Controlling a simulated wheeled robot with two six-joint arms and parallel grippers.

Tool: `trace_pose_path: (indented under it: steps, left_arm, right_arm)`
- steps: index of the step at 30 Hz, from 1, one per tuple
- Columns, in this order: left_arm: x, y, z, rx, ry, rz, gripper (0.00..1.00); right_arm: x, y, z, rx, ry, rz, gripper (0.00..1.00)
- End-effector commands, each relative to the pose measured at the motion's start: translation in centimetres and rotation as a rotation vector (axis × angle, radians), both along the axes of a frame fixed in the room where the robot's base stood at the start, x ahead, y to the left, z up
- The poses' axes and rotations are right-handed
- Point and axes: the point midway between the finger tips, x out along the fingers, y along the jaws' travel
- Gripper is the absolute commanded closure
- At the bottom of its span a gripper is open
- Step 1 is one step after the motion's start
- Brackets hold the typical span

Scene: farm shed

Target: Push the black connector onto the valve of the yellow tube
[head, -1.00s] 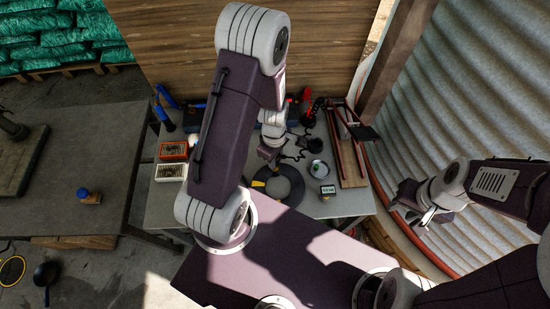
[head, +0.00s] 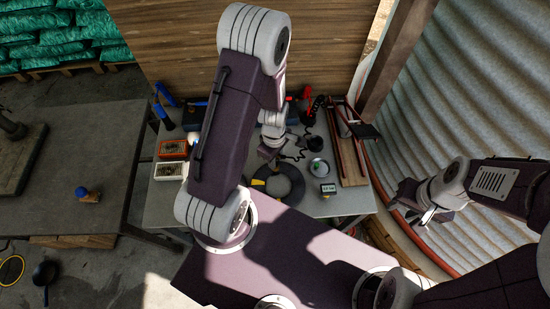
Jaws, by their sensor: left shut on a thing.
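A dark ring-shaped tube (head: 294,187) lies flat on the grey workbench, with a small yellow patch (head: 258,182) on its left side; I see no valve clearly. My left gripper (head: 268,154) is just behind the ring, above the bench, partly beside my arm. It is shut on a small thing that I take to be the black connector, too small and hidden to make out. A thin black hose (head: 298,156) runs on the bench to its right. My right gripper (head: 432,216) is empty and open, off to the right near the corrugated wall.
Bare bench shows at the front right.

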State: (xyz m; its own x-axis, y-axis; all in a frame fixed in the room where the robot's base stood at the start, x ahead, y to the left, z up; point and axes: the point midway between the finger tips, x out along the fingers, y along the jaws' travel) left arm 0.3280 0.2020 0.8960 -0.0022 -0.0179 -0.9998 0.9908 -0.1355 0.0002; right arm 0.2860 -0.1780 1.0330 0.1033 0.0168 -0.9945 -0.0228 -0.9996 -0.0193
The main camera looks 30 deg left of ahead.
Motion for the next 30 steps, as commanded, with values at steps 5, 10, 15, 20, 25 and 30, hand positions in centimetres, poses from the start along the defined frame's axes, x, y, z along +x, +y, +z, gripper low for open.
trace_pose_path:
  steps: [5, 10, 15, 20, 25, 30]
  left_arm:
    - [-0.05, 0.0, -0.35, 0.0, 0.002, 0.0, 1.0]
    - [-0.03, 0.0, -0.37, 0.0, 0.001, 0.0, 1.0]
    - [-0.03, 0.0, -0.37, 0.0, 0.0, 0.0, 0.65]
    - [-0.03, 0.0, -0.37, 0.0, 0.0, 0.0, 0.51]
    - [-0.03, 0.0, -0.37, 0.0, 0.0, 0.0, 0.43]
    - [-0.03, 0.0, -0.37, 0.0, 0.0, 0.0, 0.25]
  right_arm:
    - [0.0, 0.0, -0.01, 0.0, 0.0, 0.0, 0.64]
    - [0.0, 0.0, -0.01, 0.0, 0.0, 0.0, 0.64]
    - [0.0, 0.0, -0.01, 0.0, 0.0, 0.0, 0.64]
    - [0.0, 0.0, -0.01, 0.0, 0.0, 0.0, 0.64]
    - [0.0, 0.0, -0.02, 0.0, 0.0, 0.0, 0.64]
    - [0.0, 0.0, -0.01, 0.0, 0.0, 0.0, 0.64]
